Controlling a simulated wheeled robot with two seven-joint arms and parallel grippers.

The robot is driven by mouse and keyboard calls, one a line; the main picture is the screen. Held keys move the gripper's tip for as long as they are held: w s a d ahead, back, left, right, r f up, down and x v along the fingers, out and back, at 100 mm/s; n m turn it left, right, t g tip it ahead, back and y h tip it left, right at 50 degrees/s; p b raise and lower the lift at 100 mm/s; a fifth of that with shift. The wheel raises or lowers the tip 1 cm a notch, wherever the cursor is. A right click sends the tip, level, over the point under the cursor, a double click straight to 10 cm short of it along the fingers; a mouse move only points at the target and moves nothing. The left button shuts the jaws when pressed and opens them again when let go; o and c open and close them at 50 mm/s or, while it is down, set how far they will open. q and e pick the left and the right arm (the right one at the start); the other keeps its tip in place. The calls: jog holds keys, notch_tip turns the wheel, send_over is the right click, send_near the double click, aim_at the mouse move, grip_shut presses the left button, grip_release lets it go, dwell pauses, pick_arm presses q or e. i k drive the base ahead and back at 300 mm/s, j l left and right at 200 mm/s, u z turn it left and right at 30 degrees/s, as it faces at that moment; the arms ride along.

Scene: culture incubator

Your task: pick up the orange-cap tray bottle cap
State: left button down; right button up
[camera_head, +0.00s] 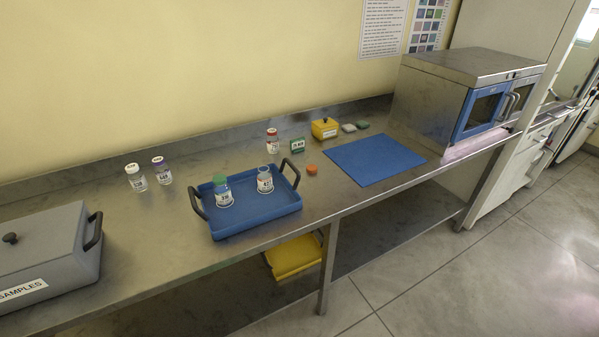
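An orange cap (312,169) lies on the steel bench, just right of the blue tray (262,219). The tray has dark handles and holds two bottles. One is a clear bottle (265,182) with a white label and no cap visible on its top, on the tray's right side. The other is a bottle with a green cap (222,190), on the tray's left side. Neither of my grippers shows in the head view.
A grey samples box (50,258) stands at the left. Two capped bottles (136,178) (162,171) and a red-capped bottle (273,141) stand behind the tray. A yellow box (324,128), blue mat (373,160) and incubator (465,97) are to the right. Bench between samples box and tray is clear.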

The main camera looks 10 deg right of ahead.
aim_at(312, 168)
jog(key=i+l+u, duration=0.4)
jog(key=l, duration=0.25)
jog(key=i+l+u, duration=0.2)
jog(key=l, duration=0.2)
jog(key=i+l+u, duration=0.2)
jog(key=l, duration=0.15)
jog(key=l+u, duration=0.2)
jog(key=l, duration=0.2)
